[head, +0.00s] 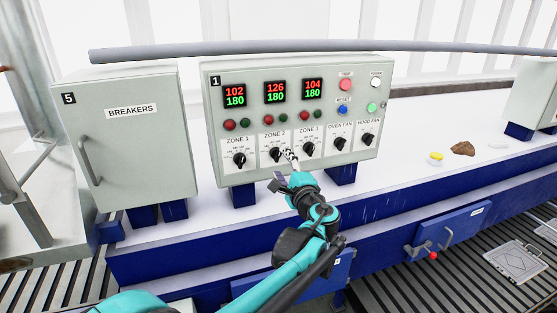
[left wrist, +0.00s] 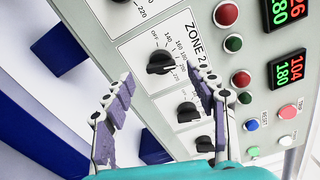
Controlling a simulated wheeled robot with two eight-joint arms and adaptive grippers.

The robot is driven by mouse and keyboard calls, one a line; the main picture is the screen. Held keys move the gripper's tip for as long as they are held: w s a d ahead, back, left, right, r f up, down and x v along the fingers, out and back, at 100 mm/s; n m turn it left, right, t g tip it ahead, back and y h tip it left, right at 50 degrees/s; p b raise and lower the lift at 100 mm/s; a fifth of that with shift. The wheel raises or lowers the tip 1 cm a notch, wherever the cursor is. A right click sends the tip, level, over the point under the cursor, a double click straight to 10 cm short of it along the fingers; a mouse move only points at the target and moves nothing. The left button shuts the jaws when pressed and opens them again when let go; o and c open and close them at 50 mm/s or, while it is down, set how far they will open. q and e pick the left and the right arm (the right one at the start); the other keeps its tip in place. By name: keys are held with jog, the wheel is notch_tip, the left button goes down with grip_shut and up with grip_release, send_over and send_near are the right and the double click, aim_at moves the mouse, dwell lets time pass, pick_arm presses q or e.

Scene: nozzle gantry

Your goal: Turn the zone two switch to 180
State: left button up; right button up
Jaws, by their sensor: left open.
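The zone 2 switch (head: 276,155) is a black rotary knob on a white dial plate, on the front of grey control panel 1 (head: 352,92). In the left wrist view the zone 2 switch (left wrist: 161,63) shows with marks from OFF through 140, 160 and 180; I cannot clearly tell which mark it points to. The zone 2 display (head: 275,92) reads 126 in red above 180 in green. My left gripper (head: 289,155) is open just in front of the switch; in the left wrist view its fingers (left wrist: 163,82) are spread either side of it. My right gripper is out of view.
Zone 1 (head: 239,160) and zone 3 (head: 309,149) knobs flank the switch, with fan knobs (head: 340,143) further right. A breakers cabinet (head: 135,145) stands left. A grey bar (head: 300,48) crosses above. Small objects, one yellow (head: 436,157), lie on the white surface at right.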

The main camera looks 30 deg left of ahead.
pick_arm(q)
jog(key=v, duration=0.7)
jog(key=shift+s+d, duration=0.15)
jog(key=shift+s, duration=0.1)
jog(key=s+f+n+g+h+b, duration=0.1)
jog(key=s+f+n+h+b, duration=0.2)
jog(key=f, duration=0.5)
jog(key=s+f+g+b, duration=0.1)
jog(key=s+f+b, duration=0.2)
jog(key=f+b, duration=0.35)
jog(key=s+f+n+g+h+b, duration=0.1)
jog(key=s+f+n+h+b, duration=0.15)
jog(key=f, duration=0.65)
jog(key=s+d+f+n+h+b, duration=0.1)
jog(key=s+d+f+b, duration=0.3)
jog(key=f, duration=0.4)
jog(key=s+d+f+n+g+h+b, duration=0.1)
jog(key=s+d+f+h+b, duration=0.3)
jog(key=f, duration=0.4)
jog(key=s+d+f+n+h+b, duration=0.3)
jog(key=f+b, duration=0.3)
jog(key=f, duration=0.2)
jog(key=shift+s+d+f, duration=0.3)
jog(key=shift+s+d, duration=0.3)
jog(key=shift+d, duration=0.2)
